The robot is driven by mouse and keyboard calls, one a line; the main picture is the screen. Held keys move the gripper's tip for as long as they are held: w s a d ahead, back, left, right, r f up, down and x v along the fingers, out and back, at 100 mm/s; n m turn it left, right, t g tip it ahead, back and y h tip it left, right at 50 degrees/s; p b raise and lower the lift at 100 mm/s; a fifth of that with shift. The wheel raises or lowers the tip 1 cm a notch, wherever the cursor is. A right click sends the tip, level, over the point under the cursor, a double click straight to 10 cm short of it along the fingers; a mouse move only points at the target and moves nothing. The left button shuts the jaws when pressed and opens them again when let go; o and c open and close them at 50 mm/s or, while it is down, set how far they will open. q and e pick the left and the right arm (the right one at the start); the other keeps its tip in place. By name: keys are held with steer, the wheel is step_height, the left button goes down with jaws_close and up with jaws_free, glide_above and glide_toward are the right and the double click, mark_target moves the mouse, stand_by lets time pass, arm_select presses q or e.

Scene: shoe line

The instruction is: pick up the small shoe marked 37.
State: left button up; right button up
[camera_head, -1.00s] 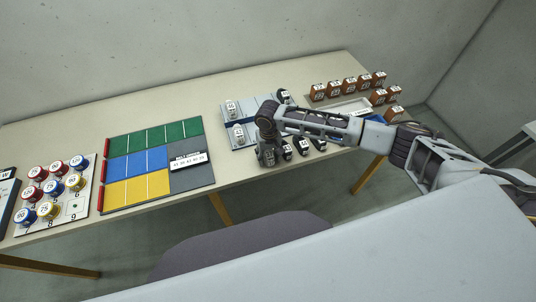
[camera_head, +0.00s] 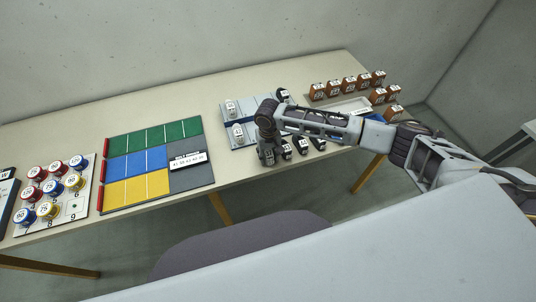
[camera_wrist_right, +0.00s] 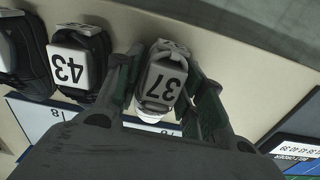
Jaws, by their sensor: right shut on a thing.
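The small grey shoe with the 37 label (camera_wrist_right: 165,84) shows in the right wrist view, between the two fingers of my right gripper. My right gripper (camera_wrist_right: 166,92) is shut on this shoe, with one finger on each side. In the head view my right gripper (camera_head: 267,154) points down at the front edge of the table, left of a row of dark shoes. The gripper hides the 37 shoe there. I cannot tell whether the shoe touches the table. My left gripper is out of view.
A dark shoe marked 43 (camera_wrist_right: 70,68) stands close beside the gripper. Two light shoes (camera_head: 231,108) stand on the blue and white board behind. The coloured mat (camera_head: 190,180) lies to the left.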

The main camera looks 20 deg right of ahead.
mark_target(268, 151)
step_height(268, 151, up, 10)
steer(key=shift+f+b, duration=0.1)
steer(key=shift+b, duration=0.25)
